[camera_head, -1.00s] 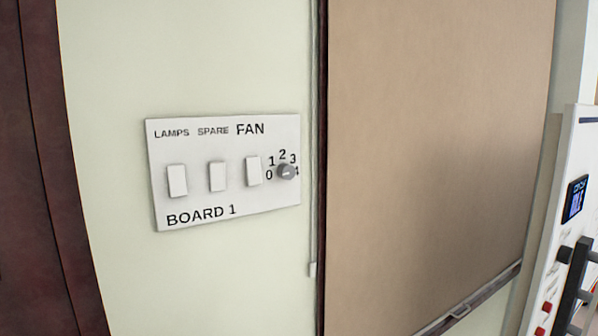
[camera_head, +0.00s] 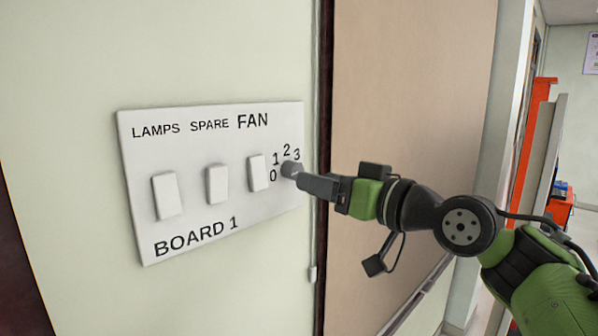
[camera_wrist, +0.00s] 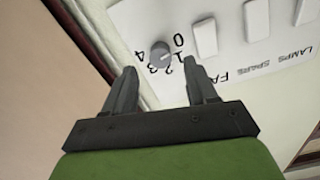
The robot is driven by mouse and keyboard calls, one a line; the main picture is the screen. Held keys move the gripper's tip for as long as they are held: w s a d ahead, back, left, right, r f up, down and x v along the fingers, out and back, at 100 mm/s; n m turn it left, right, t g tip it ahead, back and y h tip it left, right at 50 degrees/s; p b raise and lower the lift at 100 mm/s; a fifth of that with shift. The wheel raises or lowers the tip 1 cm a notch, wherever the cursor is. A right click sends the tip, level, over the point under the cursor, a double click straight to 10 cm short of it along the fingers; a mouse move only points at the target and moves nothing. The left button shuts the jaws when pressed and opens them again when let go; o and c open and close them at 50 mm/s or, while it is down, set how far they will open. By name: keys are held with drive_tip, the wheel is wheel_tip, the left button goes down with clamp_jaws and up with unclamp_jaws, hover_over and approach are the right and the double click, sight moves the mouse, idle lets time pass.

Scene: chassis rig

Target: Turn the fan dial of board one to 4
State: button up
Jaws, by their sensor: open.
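Board one (camera_head: 190,235) is a white panel on the pale wall, marked BOARD 1. Its fan dial (camera_head: 291,169) is a small grey knob at the right end, ringed by numbers. My gripper (camera_head: 304,184) reaches in from the right, close to the dial, and hides the 4 in the head view. In the wrist view my gripper (camera_wrist: 160,76) is open and empty. The dial (camera_wrist: 160,53) shows just beyond the gap between the fingertips, apparently apart from them. A pale mark shows on the knob; I cannot tell surely which number it points to.
Three white rocker switches sit left of the dial; the fan one (camera_head: 258,173) is nearest to it. A dark-edged tan panel (camera_head: 410,90) stands right of the board, behind my arm. A thin conduit (camera_head: 313,245) runs down the wall beside it.

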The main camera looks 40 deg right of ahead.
sight(292, 171)
drive_tip(key=w+p, duration=0.1)
drive_tip(key=w, duration=0.4)
drive_tip(key=shift+w, duration=0.35)
drive_tip(key=shift+s, duration=0.1)
drive_tip(key=c, duration=1.1)
drive_tip(key=shift+o, duration=0.2)
